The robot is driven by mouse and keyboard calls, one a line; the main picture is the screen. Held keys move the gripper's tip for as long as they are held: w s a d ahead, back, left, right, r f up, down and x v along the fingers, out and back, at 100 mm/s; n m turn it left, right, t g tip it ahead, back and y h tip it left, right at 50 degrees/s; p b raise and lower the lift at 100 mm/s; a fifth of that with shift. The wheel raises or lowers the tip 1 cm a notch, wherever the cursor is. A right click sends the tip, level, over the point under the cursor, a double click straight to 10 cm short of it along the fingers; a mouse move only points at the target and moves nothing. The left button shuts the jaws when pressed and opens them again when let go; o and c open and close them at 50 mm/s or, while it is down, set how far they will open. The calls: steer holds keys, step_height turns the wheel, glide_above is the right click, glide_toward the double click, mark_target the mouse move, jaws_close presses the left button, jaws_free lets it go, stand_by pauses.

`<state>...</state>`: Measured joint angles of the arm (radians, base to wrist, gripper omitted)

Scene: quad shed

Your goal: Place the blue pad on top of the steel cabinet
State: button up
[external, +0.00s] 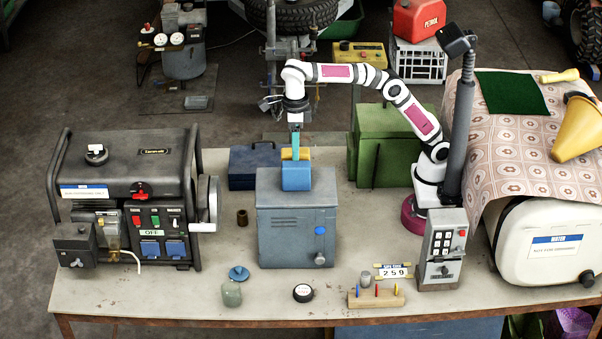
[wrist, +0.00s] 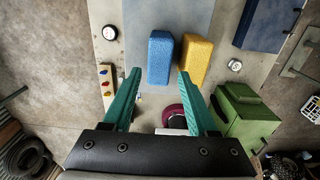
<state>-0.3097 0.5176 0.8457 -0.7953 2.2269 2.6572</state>
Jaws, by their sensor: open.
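The blue pad (external: 296,178) rests on top of the grey-blue steel cabinet (external: 290,235), and a yellow pad (external: 288,153) stands just behind it. In the wrist view the blue pad (wrist: 160,58) is upright beside the yellow pad (wrist: 196,62), with a small gap between them. Bare cabinet top (wrist: 168,15) shows around the blue pad. My gripper (external: 296,157) points down over the blue pad. In the wrist view my gripper's (wrist: 158,72) teal fingers are apart, empty, one on each side of the blue pad's near end. Contact with the pad is not visible.
A generator (external: 130,195) stands left of the cabinet. A dark blue case (external: 250,180) and a green box (external: 385,145) stand behind it. A grey switch post (external: 441,250) and a white tank (external: 535,245) are at right. The pegged wooden block (external: 377,299) and a dial (external: 303,292) lie in front.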

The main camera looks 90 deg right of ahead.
steer(key=shift+r, duration=0.6)
steer(key=s+d+f+n, duration=0.3)
steer(key=s+d+n, duration=0.5)
steer(key=s+n, duration=0.55)
steer(key=s+d+f+n+y, duration=0.1)
steer(key=s+d+f+n, duration=0.1)
steer(key=s+f+n, duration=1.1)
steer(key=s+n, duration=0.2)
steer(key=n, duration=0.2)
steer(key=shift+s+y, duration=0.35)
steer(key=shift+y, duration=0.05)
